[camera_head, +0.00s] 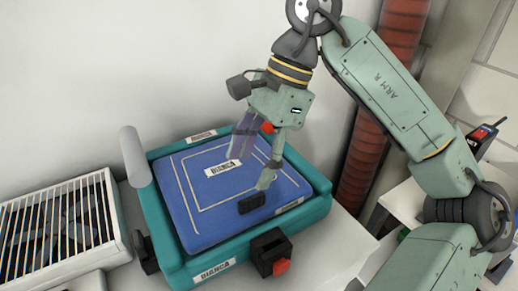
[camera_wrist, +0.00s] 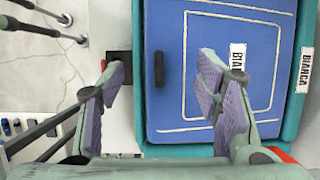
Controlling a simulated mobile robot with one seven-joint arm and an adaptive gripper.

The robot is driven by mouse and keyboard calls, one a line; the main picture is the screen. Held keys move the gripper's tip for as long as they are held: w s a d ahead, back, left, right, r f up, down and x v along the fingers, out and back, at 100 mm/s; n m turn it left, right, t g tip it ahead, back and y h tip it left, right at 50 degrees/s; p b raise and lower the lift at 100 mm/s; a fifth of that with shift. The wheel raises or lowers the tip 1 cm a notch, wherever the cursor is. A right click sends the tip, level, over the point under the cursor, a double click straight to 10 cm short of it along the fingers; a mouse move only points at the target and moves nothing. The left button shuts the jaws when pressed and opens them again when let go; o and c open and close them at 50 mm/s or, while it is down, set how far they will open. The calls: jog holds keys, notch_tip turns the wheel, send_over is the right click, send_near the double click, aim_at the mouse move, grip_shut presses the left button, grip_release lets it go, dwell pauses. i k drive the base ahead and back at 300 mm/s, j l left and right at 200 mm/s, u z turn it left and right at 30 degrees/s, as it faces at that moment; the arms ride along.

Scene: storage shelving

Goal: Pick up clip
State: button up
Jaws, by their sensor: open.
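A small black bar-shaped piece, which I take to be the clip (camera_head: 251,203), lies on the blue panel of a teal-rimmed case (camera_head: 319,207). It also shows in the wrist view (camera_wrist: 159,68), near the panel's left edge there. My gripper (camera_head: 253,165) is open above the panel, pointing down. In the wrist view, my gripper (camera_wrist: 162,80) has its two purple-padded fingers apart, with the clip seen in the gap between them. Nothing is held. I cannot tell the exact height of the fingertips over the clip.
A black latch (camera_head: 268,248) with a red part juts from the case's front. A white slatted rack (camera_head: 60,222) stands to the left, and a pale cylinder (camera_head: 134,157) stands at the case's left corner. A red ribbed pipe (camera_head: 366,150) rises behind on the right.

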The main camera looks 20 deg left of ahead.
aim_at(140, 248)
jog(key=k, duration=1)
